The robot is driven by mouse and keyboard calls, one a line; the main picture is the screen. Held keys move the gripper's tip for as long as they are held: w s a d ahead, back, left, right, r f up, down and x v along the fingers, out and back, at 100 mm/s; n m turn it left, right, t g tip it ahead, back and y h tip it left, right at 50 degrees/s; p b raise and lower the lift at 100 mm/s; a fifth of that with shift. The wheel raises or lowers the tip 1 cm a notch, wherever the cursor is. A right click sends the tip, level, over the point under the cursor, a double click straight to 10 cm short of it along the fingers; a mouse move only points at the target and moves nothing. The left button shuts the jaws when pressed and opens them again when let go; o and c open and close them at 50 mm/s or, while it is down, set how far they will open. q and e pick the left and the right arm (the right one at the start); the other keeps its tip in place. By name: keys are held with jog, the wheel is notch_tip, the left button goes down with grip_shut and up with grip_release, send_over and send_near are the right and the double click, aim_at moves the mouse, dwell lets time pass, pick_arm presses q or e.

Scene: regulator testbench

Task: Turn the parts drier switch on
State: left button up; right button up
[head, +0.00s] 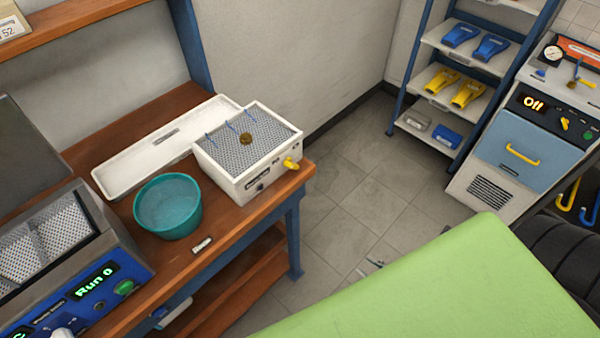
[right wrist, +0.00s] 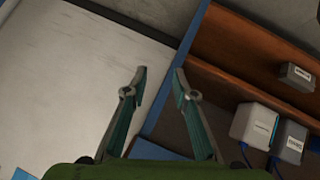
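A white and blue cabinet (head: 503,190) stands at the far right in the head view and looks like the parts drier; its label is too small to read. Its dark panel has a lit display (head: 533,103) reading "Off". A small yellow switch (head: 565,124) sits right of the display, with a green part beside it. Its blue door with a yellow handle (head: 522,154) is shut. My right gripper (right wrist: 160,76) is open and empty in the right wrist view. Only small bits of it (head: 375,263) show in the head view, left of and below the cabinet. My left gripper is out of view.
A wooden bench (head: 240,220) at left holds a white mesh-topped box (head: 240,180), a teal bowl (head: 168,206) and a blue machine (head: 90,280) reading "Run 0". A shelf rack (head: 455,80) stands left of the cabinet. My green arm covers the lower right. Floor between is clear.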

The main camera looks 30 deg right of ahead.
jog(key=w+a+r+n+t+y, duration=0.1)
jog(key=w+r+t, duration=0.15)
jog(key=r, duration=0.35)
jog(key=w+a+r+n+t+y, duration=0.1)
jog(key=w+r+n, duration=0.15)
jog(key=r, duration=0.45)
jog(key=n+t+y+b, duration=0.2)
jog(key=t+y, duration=0.2)
send_near(295, 168)
jog(key=shift+g, duration=0.25)
jog(key=x, duration=0.3)
jog(key=p+x, duration=0.1)
jog(key=x, duration=0.1)
jog(key=p+x, duration=0.1)
jog(key=x, duration=0.2)
jog(key=shift+w+r, duration=0.25)
jog(key=shift+w, duration=0.1)
grip_shut()
